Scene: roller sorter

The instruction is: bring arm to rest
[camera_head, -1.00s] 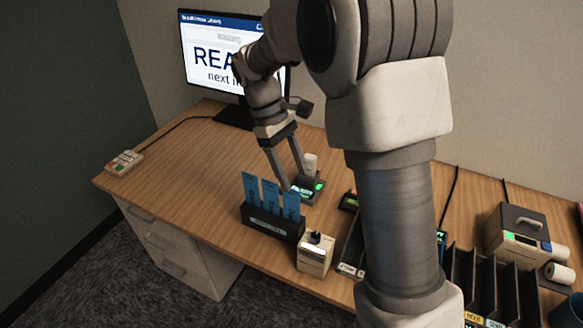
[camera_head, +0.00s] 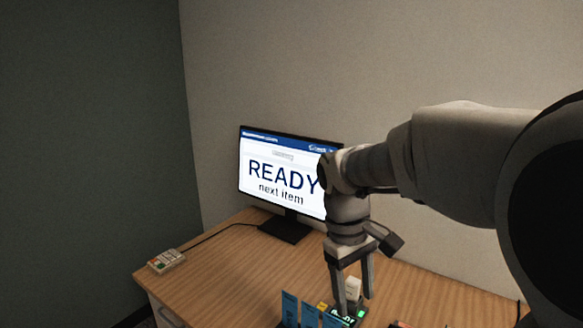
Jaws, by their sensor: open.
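My gripper (camera_head: 355,306) is open and points down over the desk. Its two fingers are spread, with a small white upright item (camera_head: 353,288) showing between or behind them; I cannot tell whether they touch it. Below the fingers is a dark device (camera_head: 347,318) with a green-lit display, partly hidden by the fingers. My arm reaches in from the right edge and hides the right part of the monitor (camera_head: 270,165), which reads "READY next item".
The wooden desk (camera_head: 225,275) has free room at its left and middle. A small keypad device (camera_head: 166,261) sits at the far left, its cable running to the monitor. Blue cards (camera_head: 289,308) stand at the bottom edge, close left of my gripper. A wall stands behind.

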